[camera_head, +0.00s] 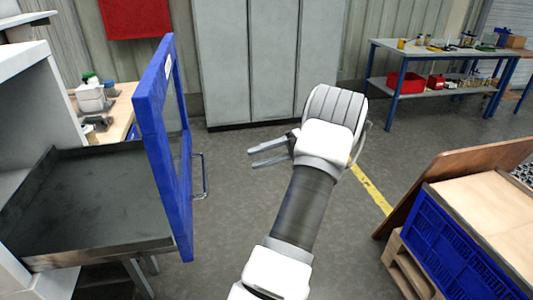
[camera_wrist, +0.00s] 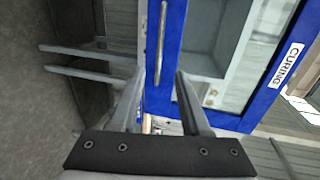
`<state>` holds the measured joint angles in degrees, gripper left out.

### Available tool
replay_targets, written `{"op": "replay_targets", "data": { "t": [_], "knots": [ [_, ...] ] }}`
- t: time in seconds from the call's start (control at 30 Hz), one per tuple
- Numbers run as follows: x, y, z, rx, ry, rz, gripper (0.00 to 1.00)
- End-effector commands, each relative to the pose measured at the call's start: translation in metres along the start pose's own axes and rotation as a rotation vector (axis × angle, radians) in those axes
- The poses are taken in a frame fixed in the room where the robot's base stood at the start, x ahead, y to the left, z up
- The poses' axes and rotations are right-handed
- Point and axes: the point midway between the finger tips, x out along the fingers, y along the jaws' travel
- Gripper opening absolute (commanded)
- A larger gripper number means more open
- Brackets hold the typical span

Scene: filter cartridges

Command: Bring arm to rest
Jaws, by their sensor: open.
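My gripper (camera_head: 268,154) is open and empty, held over the free floor to the right of an open blue-framed door (camera_head: 163,145). In the wrist view, its two fingers (camera_wrist: 163,95) stand apart with nothing between them. My white and grey arm stretches forward from the bottom of the head view. The door also shows in the wrist view (camera_wrist: 170,60), with a long handle and a "CURING" label (camera_wrist: 286,65). The fingers appear near the handle (camera_wrist: 161,40) there, but in the head view a gap separates them from the handle (camera_head: 200,175).
A blue crate (camera_head: 455,255) and a brown board (camera_head: 450,180) stand at the right. Grey lockers (camera_head: 245,60) and a workbench (camera_head: 440,55) are at the back. The floor between is clear.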

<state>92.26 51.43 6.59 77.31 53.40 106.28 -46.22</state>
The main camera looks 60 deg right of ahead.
Motion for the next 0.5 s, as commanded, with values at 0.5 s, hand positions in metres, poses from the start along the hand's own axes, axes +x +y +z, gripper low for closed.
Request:
{"op": "replay_targets", "data": {
  "t": [0.5],
  "knots": [
    [-0.018,0.000,0.000,0.000,-0.001,0.000,0.47]
  ]
}}
